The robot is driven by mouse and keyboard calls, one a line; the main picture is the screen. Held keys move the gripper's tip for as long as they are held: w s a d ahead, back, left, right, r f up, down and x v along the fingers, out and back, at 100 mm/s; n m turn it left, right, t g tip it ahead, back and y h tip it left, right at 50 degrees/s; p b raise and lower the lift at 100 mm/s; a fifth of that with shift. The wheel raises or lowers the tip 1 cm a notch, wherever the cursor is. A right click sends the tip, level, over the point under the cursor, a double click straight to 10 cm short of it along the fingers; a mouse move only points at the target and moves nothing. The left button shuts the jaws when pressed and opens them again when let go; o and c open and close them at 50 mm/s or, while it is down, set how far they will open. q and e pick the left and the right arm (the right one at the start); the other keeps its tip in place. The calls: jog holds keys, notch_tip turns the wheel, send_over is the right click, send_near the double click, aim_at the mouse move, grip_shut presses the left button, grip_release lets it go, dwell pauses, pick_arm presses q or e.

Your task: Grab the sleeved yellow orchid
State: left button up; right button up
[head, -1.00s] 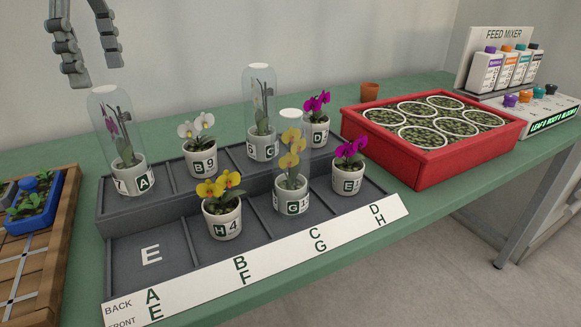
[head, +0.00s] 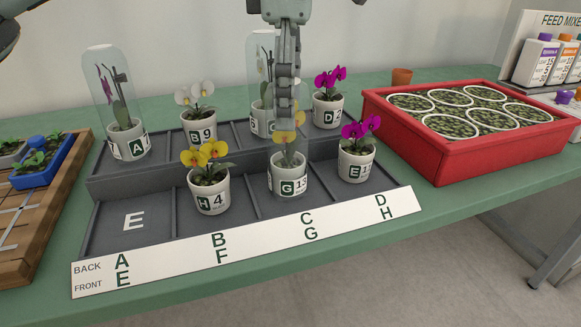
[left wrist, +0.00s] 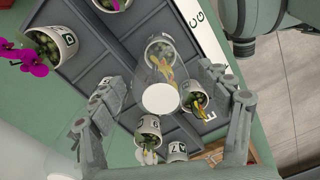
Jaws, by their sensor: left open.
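The sleeved yellow orchid (head: 287,176) stands upright in a white pot lettered G, in the third front compartment of the grey stand (head: 130,185). My left gripper (head: 287,112) points down over it and hides the top of its clear sleeve in the head view. In the left wrist view, the orchid's sleeve (left wrist: 160,98) shows its pale round top between the spread fingers of my left gripper (left wrist: 162,92). The fingers are open, one on each side, and I cannot see contact. My right gripper is not in view.
An unsleeved yellow orchid (head: 208,180) stands to the left, a purple one (head: 357,155) to the right. A sleeved orchid (head: 262,110) stands close behind, partly hidden. A white orchid (head: 197,115) and a red tray (head: 465,155) are nearby. The front-left compartment is empty.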

aim_at(288, 141)
pick_arm(q)
notch_tip(288, 141, down, 5)
jog(key=shift+a+r, duration=0.1)
jog(key=c, duration=1.7)
jog(key=shift+c, duration=0.3)
jog(key=shift+r, duration=0.15)
